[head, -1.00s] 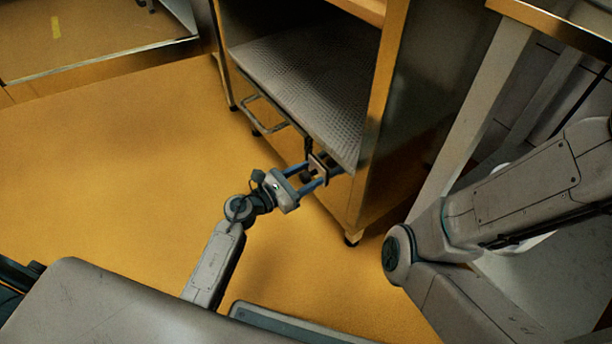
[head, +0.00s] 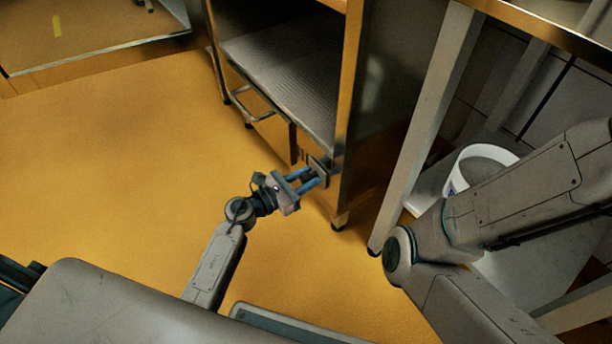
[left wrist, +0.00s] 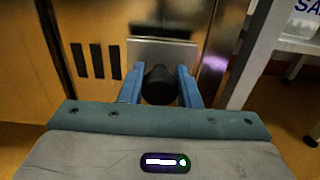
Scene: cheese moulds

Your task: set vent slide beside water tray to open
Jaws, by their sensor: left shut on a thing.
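The vent slide (left wrist: 160,52) is a silver plate with a dark knob (left wrist: 160,86) on the cabinet's lower front. Three dark upright slots (left wrist: 95,61) show uncovered to its left in the left wrist view. My left gripper (left wrist: 160,90) has its blue fingers shut on the knob, one on each side. In the head view, my left gripper (head: 312,180) reaches the slide (head: 319,169) at the cabinet's lower right corner. What seems to be the water tray (head: 272,130) is the drawer front with a bar handle, left of the slide. My right gripper is out of frame.
The metal cabinet (head: 349,120) has an open bay with a textured shelf (head: 285,75) above the drawer. A pale-legged table (head: 424,130) stands to the right, with a white round container (head: 482,152) low behind it. The yellow floor at left is clear.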

